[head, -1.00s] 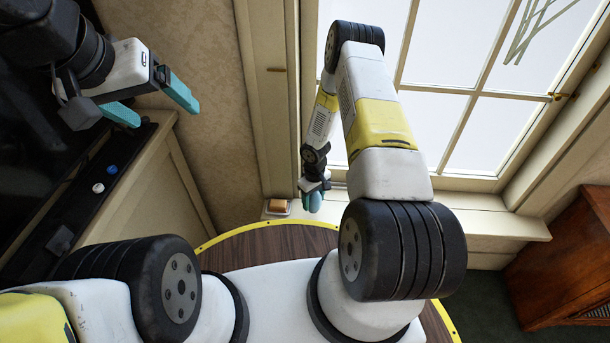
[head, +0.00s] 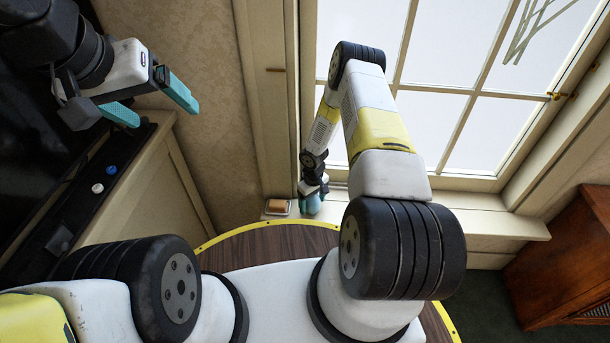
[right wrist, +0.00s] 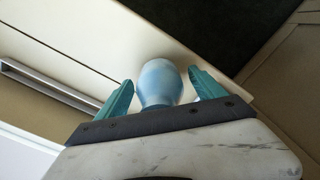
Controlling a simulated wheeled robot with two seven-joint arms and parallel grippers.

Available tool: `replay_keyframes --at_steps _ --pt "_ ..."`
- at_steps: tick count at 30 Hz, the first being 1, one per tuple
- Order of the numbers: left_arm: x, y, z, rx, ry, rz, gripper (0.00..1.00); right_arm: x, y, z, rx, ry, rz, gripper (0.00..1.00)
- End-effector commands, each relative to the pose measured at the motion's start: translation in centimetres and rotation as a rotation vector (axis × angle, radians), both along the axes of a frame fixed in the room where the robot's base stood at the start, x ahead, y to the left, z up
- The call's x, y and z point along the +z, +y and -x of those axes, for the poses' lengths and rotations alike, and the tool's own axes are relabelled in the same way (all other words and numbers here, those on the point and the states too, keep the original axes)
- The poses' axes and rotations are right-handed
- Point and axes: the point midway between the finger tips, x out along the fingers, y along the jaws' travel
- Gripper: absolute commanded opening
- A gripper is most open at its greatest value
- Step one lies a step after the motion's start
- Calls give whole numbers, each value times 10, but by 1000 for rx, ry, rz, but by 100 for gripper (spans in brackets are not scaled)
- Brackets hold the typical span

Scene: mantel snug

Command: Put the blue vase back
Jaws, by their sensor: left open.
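The light blue vase (right wrist: 160,82) stands between the two teal fingers of my right gripper (right wrist: 162,92) in the right wrist view. A narrow gap shows on each side of it, so the fingers look open around the vase. In the head view my right gripper (head: 315,190) is down at the window sill (head: 470,222); a bluish shape there is too small to tell vase from fingers. My left gripper (head: 166,112) is open and empty, high at the upper left.
A small orange-brown block (head: 278,206) sits on the sill just left of my right gripper. A dark ledge (head: 85,195) with small white and blue pieces runs along the left. A window (head: 440,120) rises behind the sill. A wooden cabinet (head: 575,265) stands at the right.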

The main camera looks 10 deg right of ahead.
Motion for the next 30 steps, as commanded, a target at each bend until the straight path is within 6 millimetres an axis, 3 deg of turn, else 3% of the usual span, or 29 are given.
replay_keyframes --at_steps 11,24,30 --pt "0 0 0 0 0 0 84 9 0 -1 0 -1 0 78" --pt "0 0 0 0 0 0 84 96 0 -1 -1 -2 0 78" --pt "0 0 0 0 0 0 84 119 0 0 0 -1 0 78"
